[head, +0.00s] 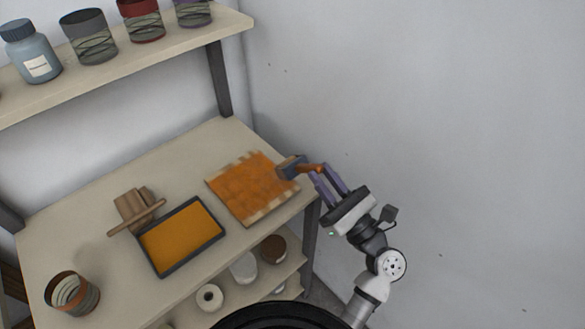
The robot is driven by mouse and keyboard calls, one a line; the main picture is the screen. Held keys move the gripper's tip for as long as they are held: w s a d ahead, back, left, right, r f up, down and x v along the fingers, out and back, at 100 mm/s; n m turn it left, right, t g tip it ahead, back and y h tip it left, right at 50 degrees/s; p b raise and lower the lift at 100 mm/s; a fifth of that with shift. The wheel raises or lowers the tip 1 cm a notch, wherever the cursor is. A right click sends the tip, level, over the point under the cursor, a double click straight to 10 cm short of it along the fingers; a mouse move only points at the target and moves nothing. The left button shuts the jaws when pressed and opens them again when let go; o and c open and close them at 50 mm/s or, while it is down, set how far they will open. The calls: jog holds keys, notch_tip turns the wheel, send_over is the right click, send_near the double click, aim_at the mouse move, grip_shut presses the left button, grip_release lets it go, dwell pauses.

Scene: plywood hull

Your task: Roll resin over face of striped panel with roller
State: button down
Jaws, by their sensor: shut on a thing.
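The striped panel (247,188) lies flat on the bench, right of the tray. Most of its face is orange, with pale striped patches along its edges. My gripper (321,178) is at the panel's right side, shut on the roller's orange handle (314,169). The blue-grey roller head (291,167) is over the panel's upper right corner; I cannot tell whether it touches. A dark-rimmed tray (151,256) filled with orange resin (181,235) sits left of the panel.
A wooden rack (137,207) stands behind the tray, and a striped can (72,293) stands at the front left. An upper shelf (190,40) holds several cans and a blue bottle (31,52). A shelf post (220,79) rises behind the panel. A plain wall (450,130) is on the right.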

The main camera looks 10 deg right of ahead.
jog(key=shift+f, duration=0.15)
jog(key=shift+f+b, duration=1.55)
jog(key=shift+f, duration=0.9)
jog(key=shift+f, duration=0.45)
jog(key=shift+w+a+r+p, duration=0.1)
jog(key=shift+w+a, duration=1.35)
jog(key=shift+w, duration=0.5)
jog(key=shift+w+a+f+p, duration=0.1)
jog(key=shift+w+a, duration=1.3)
jog(key=shift+w, duration=0.55)
jog(key=shift+w+a+r+p, duration=0.1)
jog(key=shift+w+a, duration=1.35)
jog(key=shift+w, duration=0.5)
jog(key=shift+s+d, duration=0.1)
jog(key=shift+s, duration=0.05)
